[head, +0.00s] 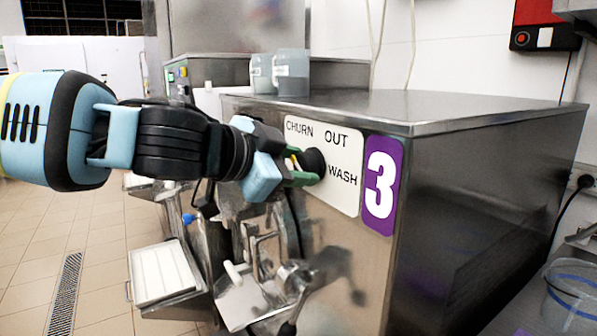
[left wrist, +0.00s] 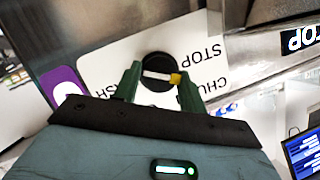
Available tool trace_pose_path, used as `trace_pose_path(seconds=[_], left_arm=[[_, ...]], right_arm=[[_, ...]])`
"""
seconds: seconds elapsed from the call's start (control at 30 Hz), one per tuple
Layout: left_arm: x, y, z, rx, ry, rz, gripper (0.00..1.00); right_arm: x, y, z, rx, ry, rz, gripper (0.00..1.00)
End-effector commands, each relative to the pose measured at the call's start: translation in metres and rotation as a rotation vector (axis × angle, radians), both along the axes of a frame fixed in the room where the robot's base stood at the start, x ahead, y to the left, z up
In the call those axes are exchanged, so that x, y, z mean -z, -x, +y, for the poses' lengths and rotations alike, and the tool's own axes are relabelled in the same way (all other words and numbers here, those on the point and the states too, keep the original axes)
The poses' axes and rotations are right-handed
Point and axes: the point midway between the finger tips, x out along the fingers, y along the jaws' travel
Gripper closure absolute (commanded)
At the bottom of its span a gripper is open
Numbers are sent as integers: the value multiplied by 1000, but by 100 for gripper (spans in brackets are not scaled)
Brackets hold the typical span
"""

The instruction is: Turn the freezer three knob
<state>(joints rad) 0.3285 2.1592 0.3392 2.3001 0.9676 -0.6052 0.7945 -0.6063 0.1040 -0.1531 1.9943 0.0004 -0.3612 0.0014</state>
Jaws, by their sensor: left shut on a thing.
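Freezer three is the steel machine (head: 465,115) with a purple "3" sign (head: 381,185) on its front. Its black round knob (head: 314,163) sits on a white label plate (head: 344,193) reading CHURN, OUT and WASH. The left wrist view shows the knob (left wrist: 155,60) upside down with a pale bar and a yellow tip, which points toward the side with STOP and CHURN. My left gripper (head: 305,174) is shut on the knob's bar, with its green fingers (left wrist: 160,84) on either side. The gripper hides part of the plate in the head view. My right gripper is not in view.
Below the knob, a steel spout and lever (head: 300,278) stick out from the front. Clear containers (head: 291,73) stand on top. Another freezer (head: 205,75) is behind, with a white tray (head: 162,272) at lower left. Tiled floor at left is open.

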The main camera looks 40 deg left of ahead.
Motion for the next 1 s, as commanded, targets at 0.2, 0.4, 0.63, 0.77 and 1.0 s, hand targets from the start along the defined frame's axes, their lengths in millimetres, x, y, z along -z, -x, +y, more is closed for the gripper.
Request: trace_pose_path(seconds=[0.2,0.4,0.63,0.77,1.0], left_arm=[[5,-2,-1,-1,-177,-69,81],[5,-1,-1,-3,-305,-123,81],[3,-1,-1,-3,-400,-165,82],[2,-1,-1,-4,-427,-177,82],[1,0,-1,-4,-444,-185,82]], right_arm=[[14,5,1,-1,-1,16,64],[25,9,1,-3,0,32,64],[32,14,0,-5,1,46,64],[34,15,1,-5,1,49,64],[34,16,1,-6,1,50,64]])
